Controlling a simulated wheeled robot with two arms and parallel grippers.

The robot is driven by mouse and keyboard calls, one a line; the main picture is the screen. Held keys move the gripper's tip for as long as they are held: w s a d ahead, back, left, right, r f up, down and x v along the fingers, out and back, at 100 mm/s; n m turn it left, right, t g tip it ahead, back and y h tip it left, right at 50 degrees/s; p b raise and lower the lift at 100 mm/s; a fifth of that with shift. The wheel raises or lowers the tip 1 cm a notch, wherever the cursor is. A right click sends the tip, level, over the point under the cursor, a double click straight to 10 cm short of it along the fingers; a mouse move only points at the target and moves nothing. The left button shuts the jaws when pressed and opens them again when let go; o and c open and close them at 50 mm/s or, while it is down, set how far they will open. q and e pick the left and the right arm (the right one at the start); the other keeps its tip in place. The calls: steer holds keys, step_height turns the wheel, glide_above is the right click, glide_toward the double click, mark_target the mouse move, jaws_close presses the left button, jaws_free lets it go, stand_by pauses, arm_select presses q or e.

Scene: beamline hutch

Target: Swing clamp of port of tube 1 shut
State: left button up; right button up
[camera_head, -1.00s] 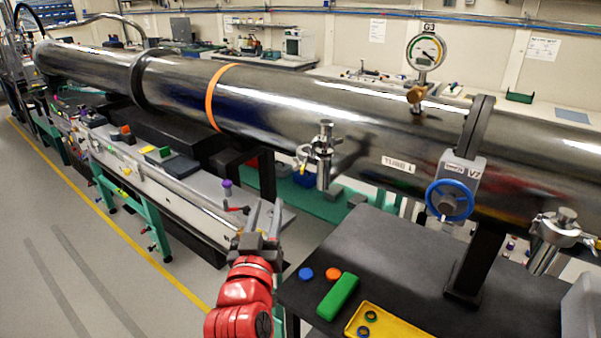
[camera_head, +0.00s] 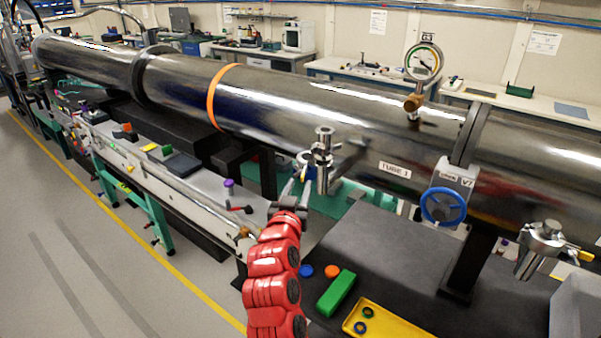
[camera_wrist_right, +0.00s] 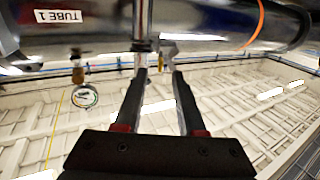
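Tube 1 (camera_head: 300,105) is a long dark shiny pipe with a "TUBE 1" label (camera_head: 395,170); it also shows upside down in the right wrist view (camera_wrist_right: 120,30). Its metal port with a clamp (camera_head: 323,160) hangs on the near side, left of the label. My right gripper (camera_head: 298,182) is just left of the port, with its fingers toward the clamp. In the right wrist view its fingers (camera_wrist_right: 161,75) are apart, with the port's metal parts (camera_wrist_right: 143,35) just beyond the tips. My left gripper is not in view.
A valve with a blue handwheel (camera_head: 443,206) and a gauge (camera_head: 423,62) are right of the port. Another clamped port (camera_head: 543,242) is at far right. A dark table (camera_head: 400,260) below holds a green block (camera_head: 336,293) and a yellow tray (camera_head: 385,326).

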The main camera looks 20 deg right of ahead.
mark_target(301, 166)
steer(key=shift+p+x, duration=0.35)
steer(key=shift+x, duration=1.1)
jaws_close()
stand_by(0.3)
